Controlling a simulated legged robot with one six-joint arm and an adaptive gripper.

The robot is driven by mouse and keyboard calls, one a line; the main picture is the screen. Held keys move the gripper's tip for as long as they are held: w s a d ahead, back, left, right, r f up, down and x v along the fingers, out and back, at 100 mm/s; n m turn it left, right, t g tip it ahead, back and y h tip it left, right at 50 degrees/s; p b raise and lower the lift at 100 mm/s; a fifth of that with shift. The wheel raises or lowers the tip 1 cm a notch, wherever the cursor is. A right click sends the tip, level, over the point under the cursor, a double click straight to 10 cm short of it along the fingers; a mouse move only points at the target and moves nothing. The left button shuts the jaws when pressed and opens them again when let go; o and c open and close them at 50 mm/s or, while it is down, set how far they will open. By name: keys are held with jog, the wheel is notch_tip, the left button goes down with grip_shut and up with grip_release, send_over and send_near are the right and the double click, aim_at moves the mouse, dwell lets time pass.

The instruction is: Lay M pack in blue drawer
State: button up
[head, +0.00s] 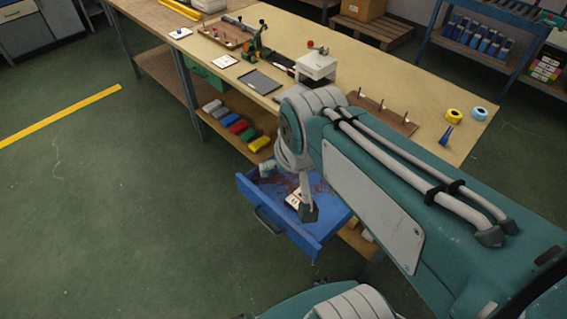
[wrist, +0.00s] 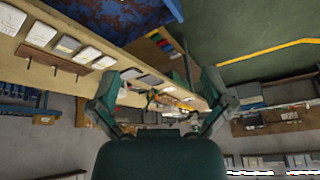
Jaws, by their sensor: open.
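The blue drawer (head: 311,246) stands pulled out from under the workbench, with brown stains on its floor. Whether that fingertip touches the pack is unclear. In the wrist view my gripper (wrist: 160,80) has its two fingers spread wide with nothing between them. Part of the drawer's stained blue inside (wrist: 115,18) shows at the top there.
The workbench (head: 345,70) holds a pegged board (head: 383,113), two tape rolls and a white box (head: 316,67). Floor in front is clear.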

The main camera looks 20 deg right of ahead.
jog(key=s, duration=0.1)
jog(key=s+r+n, duration=0.1)
jog(key=s+a+n, duration=0.1)
jog(key=s, duration=0.1)
jog(key=shift+r+t, duration=0.2)
jog(key=shift+t, duration=0.2)
dwell(0.9)
